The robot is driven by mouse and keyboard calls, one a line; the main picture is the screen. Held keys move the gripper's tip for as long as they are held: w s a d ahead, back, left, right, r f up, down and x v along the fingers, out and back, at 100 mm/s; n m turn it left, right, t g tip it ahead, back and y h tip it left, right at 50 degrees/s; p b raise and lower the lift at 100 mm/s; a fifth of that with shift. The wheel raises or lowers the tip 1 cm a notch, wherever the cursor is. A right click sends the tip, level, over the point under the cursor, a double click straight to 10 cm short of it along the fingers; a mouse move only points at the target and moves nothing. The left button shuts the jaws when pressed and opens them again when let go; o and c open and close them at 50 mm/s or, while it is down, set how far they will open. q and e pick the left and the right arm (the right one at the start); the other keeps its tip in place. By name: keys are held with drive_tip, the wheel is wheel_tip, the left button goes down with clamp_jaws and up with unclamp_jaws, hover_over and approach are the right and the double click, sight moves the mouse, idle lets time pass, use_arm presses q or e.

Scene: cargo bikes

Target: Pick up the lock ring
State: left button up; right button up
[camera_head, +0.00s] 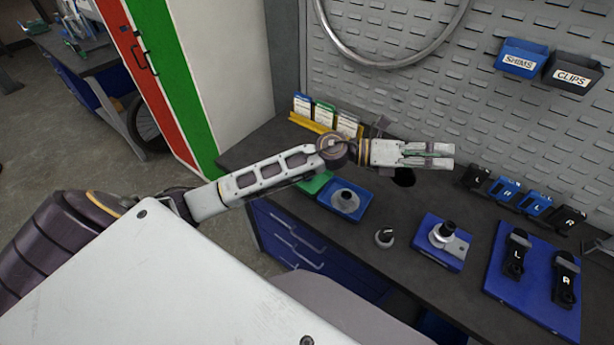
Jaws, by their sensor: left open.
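My left arm reaches in from the left over the bench, and my left gripper (442,156) is open and empty, pointing right above the back of the bench. A blue tray (327,201) below the forearm holds a grey round part (345,200) with a raised centre. A small dark round part with a pale top (384,237) stands on the bare bench to the right of that tray. I cannot tell for certain which round part is the lock ring. The gripper is apart from both. My right gripper is not in view.
A blue block (429,256) carries a metal fitting with a black knob. A blue mat (540,308) at right holds two black parts marked L and R. Several small labelled bins line the bench back. SHIMS (520,58) and CLIPS (572,74) bins hang on the pegboard.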

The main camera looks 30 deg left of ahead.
use_arm(q)
drive_tip(key=a+f+m+g+y, duration=0.6)
drive_tip(key=a+f+m+y, duration=0.25)
drive_tip(key=a+f, duration=0.35)
drive_tip(key=w+a+g+y, duration=0.1)
drive_tip(key=a+y, duration=0.8)
drive_tip(key=a, duration=1.2)
drive_tip(key=shift+w+a+f, duration=0.3)
drive_tip(key=shift+w+f, duration=0.15)
drive_tip(key=shift+f+p, duration=0.65)
drive_tip(key=shift+f, duration=3.7)
drive_tip(key=shift+f, duration=0.1)
